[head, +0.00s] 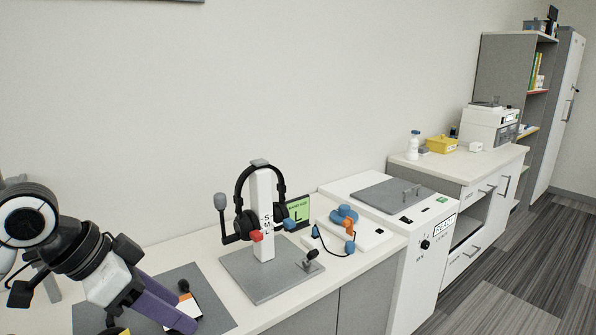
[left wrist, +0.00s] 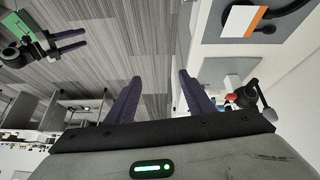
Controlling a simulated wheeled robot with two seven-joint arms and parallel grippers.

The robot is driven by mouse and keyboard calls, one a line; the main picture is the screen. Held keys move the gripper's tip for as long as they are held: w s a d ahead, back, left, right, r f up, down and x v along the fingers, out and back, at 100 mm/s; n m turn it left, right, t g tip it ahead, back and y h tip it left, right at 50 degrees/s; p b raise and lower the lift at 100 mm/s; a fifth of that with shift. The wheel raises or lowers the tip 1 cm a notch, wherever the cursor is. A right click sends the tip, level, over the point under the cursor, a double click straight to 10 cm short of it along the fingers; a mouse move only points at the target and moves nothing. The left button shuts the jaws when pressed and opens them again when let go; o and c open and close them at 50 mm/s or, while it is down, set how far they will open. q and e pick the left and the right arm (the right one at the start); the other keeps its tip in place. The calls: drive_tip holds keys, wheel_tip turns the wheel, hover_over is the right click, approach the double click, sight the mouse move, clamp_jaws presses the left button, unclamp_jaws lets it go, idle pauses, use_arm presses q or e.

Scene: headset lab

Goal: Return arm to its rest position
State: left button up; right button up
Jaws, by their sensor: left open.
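My left gripper (head: 166,303) has purple fingers and is at the lower left of the head view, over or in front of a grey mat. In the left wrist view its two fingers (left wrist: 160,96) are spread with nothing between them. A second gripper with purple fingers and a green part, which I take to be my right one (left wrist: 72,40), shows at the upper left of the left wrist view. Its jaw state is unclear. A black headset (head: 240,186) with a boom microphone hangs on a white stand (head: 264,222), to the right of my left gripper.
The grey mat (head: 215,308) holds a white and orange card (head: 186,308) and dark items. Right of the stand are a green display (head: 299,209) and a blue and orange device (head: 344,219), then a white cabinet (head: 400,270). Striped floor (head: 520,255) lies open at right.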

use_arm(q)
drive_tip(key=s+d+f+n+t, duration=0.1)
drive_tip(key=d+f+n+t, duration=0.15)
drive_tip(key=f, duration=0.95)
drive_tip(key=d+f+n+t, duration=0.15)
drive_tip(key=d+f, duration=0.25)
drive_tip(key=f, duration=0.8)
drive_tip(key=s+a+f+n+y, duration=0.2)
drive_tip(key=s+a+f+n, duration=0.1)
drive_tip(key=s+f, duration=1.1)
drive_tip(key=s, duration=0.4)
drive_tip(key=shift+s+a+f+t+y, duration=0.15)
drive_tip(key=shift+s+a+t+y, duration=0.1)
drive_tip(key=shift+a+t+y, duration=0.15)
